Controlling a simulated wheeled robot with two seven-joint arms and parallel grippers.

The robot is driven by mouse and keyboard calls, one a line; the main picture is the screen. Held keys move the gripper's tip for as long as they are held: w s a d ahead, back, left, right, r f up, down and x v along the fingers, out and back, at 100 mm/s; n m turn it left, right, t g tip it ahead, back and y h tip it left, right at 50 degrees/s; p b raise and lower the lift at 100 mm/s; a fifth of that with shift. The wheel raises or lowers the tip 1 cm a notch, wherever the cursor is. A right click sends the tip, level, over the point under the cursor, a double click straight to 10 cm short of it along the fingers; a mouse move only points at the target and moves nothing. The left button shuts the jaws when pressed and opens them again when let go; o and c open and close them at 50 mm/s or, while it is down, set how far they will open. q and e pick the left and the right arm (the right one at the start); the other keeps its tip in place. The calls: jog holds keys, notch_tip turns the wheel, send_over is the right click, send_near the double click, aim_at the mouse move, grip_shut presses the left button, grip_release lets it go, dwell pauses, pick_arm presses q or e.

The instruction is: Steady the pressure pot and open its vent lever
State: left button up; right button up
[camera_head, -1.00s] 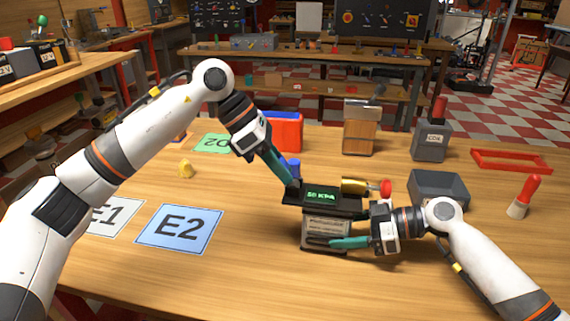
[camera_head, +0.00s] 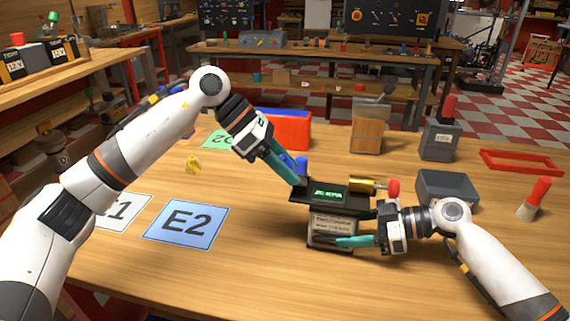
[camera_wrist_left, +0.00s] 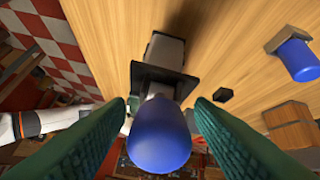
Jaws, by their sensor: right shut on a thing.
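The pressure pot stands upright on the table, with a grey body (camera_head: 332,229), a black top plate and a lit green display (camera_head: 329,193). The vent lever's blue rounded handle (camera_wrist_left: 160,135) is large in the left wrist view, above the black plate (camera_wrist_left: 163,80). My left gripper (camera_head: 297,178) is at the pot's upper left. Its green fingers (camera_wrist_left: 160,110) are apart on either side of the blue handle, with gaps showing. My right gripper (camera_head: 338,241) is shut on the pot's lower body.
The blue E2 card (camera_head: 186,223) lies left of the pot; the front table is clear.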

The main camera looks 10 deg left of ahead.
pick_arm(q)
jog(key=v, duration=1.2)
jog(key=shift+c, duration=0.3)
